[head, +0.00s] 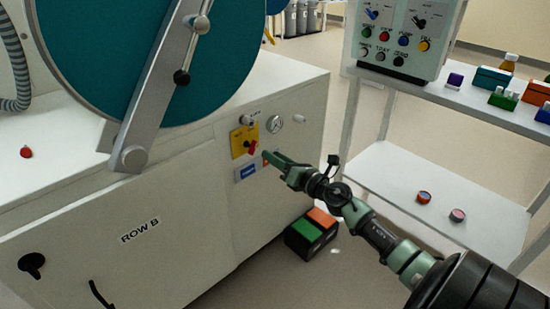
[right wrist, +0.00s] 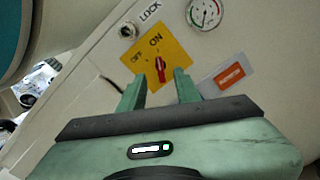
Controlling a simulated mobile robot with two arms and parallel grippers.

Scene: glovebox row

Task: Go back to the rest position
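My right gripper (head: 268,156) reaches in from the lower right to the front of the white cabinet (head: 180,215). In the right wrist view its green fingers (right wrist: 158,88) are apart, with nothing held between them. Just beyond the fingertips is a red rotary switch (right wrist: 161,70) on a yellow plate (right wrist: 180,50) marked OFF and ON. The switch handle stands roughly upright in that view, its upper end toward ON. Whether a finger touches it I cannot tell. The plate also shows in the head view (head: 237,142). My left gripper is not in view.
A gauge (head: 274,124) and a lock switch (right wrist: 129,30) sit near the plate. A control box (head: 400,40) and a shelf unit (head: 400,172) with small items stand right. A black box with green and orange tops (head: 305,236) is on the floor below my right arm.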

